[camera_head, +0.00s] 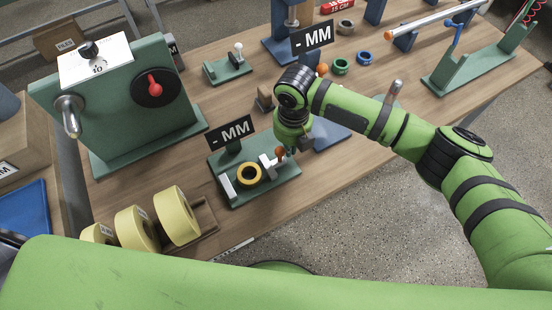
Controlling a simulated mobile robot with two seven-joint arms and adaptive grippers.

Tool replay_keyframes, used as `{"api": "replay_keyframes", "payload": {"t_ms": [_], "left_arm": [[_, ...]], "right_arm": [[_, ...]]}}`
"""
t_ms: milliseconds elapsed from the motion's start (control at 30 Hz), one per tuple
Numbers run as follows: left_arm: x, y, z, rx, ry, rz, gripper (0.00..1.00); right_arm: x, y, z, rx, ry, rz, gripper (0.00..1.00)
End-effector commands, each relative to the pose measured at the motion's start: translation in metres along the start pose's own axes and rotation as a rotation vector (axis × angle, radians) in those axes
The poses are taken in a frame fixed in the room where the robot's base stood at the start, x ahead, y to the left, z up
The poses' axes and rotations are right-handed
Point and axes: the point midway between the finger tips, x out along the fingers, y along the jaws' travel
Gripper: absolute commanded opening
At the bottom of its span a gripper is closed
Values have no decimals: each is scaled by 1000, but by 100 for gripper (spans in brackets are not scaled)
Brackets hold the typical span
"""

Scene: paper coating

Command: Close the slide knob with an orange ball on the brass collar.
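A green gauge fixture (268,190) with a "- MM" display (230,132) stands at the table's front edge. The brass collar (249,175), a yellow ring with a dark inside, lies on it between a pale left jaw (229,187) and a pale slide block (267,165). The collar appears apart from the left jaw; contact with the slide block is unclear. The slide knob's orange ball (280,151) shows just right of the block. My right gripper (284,153) points down at the ball, its fingers mostly hidden by its own wrist. My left gripper is out of view.
Yellow tape rolls (178,215) stand left of the fixture. A green panel (120,100) with a red knob (155,85) rises at the left. A second display (312,38), green ring (341,66) and blue ring (365,58) sit behind. A small wooden block (265,97) stands behind the fixture.

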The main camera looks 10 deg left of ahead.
Motion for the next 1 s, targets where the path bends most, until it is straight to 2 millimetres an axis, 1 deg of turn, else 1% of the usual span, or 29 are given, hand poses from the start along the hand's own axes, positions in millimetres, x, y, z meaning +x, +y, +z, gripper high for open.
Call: {"api": "replay_keyframes", "payload": {"t_ms": [1000], "left_arm": [[-7,0,-1,-1,1,0,0]], "right_arm": [[0,31,-18,-2,1,3,0]]}}
